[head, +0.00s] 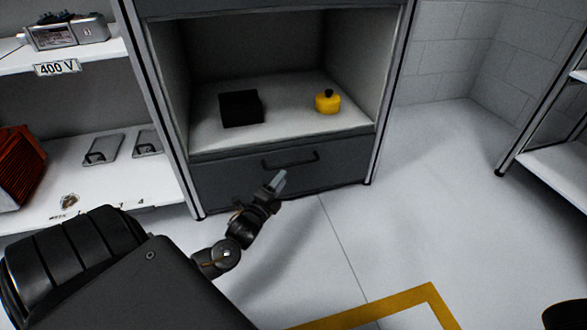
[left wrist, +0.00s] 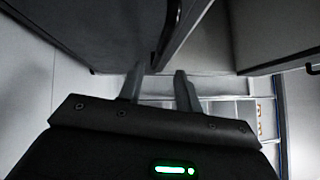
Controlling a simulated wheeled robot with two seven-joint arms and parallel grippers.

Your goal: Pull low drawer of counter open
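The low drawer (head: 235,184) of the counter is a dark grey front at the bottom of the unit and looks closed in the head view. Its black bar handle (head: 291,161) runs across the upper part of the front. My left gripper (head: 278,181) is just in front of the drawer, below the handle, and I see no contact with it. In the left wrist view the two fingers (left wrist: 158,85) stand apart with nothing between them. A dark panel fills the upper left there; I cannot tell for sure which part it is.
Above the drawer, an open bay holds a black box (head: 241,108) and a yellow round item (head: 327,102). White shelves (head: 130,195) stand at the left, another rack (head: 553,160) at the right. The floor (head: 440,190) right of the counter is clear, with a yellow line (head: 433,292).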

